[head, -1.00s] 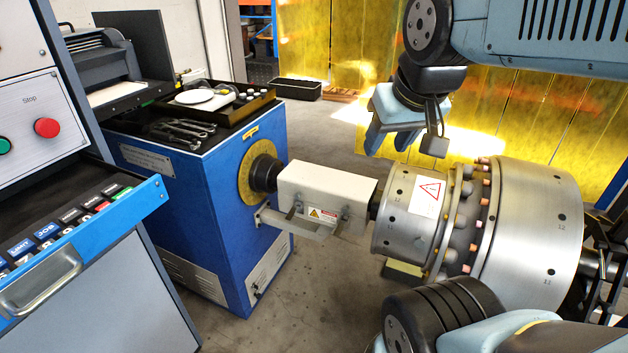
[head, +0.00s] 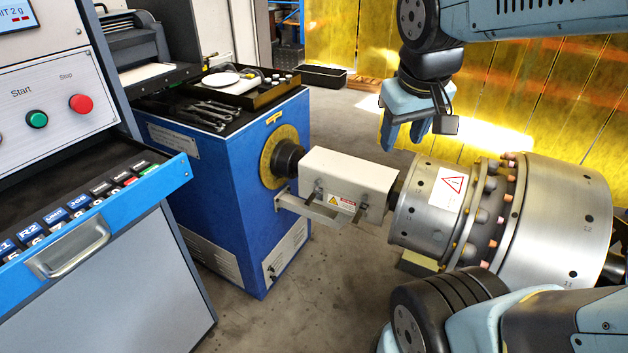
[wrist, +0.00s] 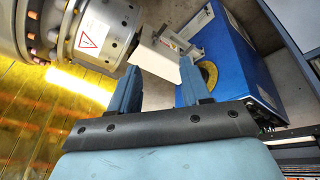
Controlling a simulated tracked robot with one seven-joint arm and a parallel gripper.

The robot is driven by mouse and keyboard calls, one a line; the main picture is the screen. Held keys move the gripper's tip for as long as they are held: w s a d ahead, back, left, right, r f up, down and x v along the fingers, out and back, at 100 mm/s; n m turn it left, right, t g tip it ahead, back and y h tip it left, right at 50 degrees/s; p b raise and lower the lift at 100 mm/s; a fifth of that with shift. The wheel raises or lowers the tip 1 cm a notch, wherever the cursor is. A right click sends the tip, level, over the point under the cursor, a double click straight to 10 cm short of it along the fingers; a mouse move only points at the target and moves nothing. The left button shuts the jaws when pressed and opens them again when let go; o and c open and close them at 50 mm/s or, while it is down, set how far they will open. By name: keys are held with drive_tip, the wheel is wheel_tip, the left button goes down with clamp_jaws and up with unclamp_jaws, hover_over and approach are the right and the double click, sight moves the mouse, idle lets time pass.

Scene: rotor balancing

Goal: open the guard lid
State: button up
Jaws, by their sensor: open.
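The white guard lid (head: 346,172) is a long box-shaped cover over the shaft between the blue cabinet and the steel rotor (head: 545,215). It is down over the shaft, with a warning label and a bracket with pins (head: 322,212) along its front side. In the wrist view the lid (wrist: 153,58) shows just beyond my fingertips, partly hidden by a finger. My gripper (head: 404,140) is open and empty. It points down, above and behind the lid's rotor end in the head view, apart from it. The fingers also show in the wrist view (wrist: 160,78).
The blue cabinet (head: 225,165) carries a tray (head: 245,92) and wrenches (head: 210,113) on top. An open blue-fronted drawer (head: 110,215) with labelled weights juts out at left, below a panel with Start and Stop buttons. Yellow curtains (head: 540,100) hang behind; bare floor shows below the lid.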

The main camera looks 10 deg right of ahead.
drive_tip(key=w+f+n+g+h, duration=0.3)
drive_tip(key=w+f+n+h, duration=0.9)
drive_tip(key=w+f, duration=0.55)
drive_tip(key=n+t+y, duration=0.1)
drive_tip(key=n+t, duration=1.2)
drive_tip(key=n, duration=0.2)
approach(316, 183)
drive_tip(key=x, duration=0.8)
drive_tip(key=shift+d, duration=0.15)
clamp_jaws()
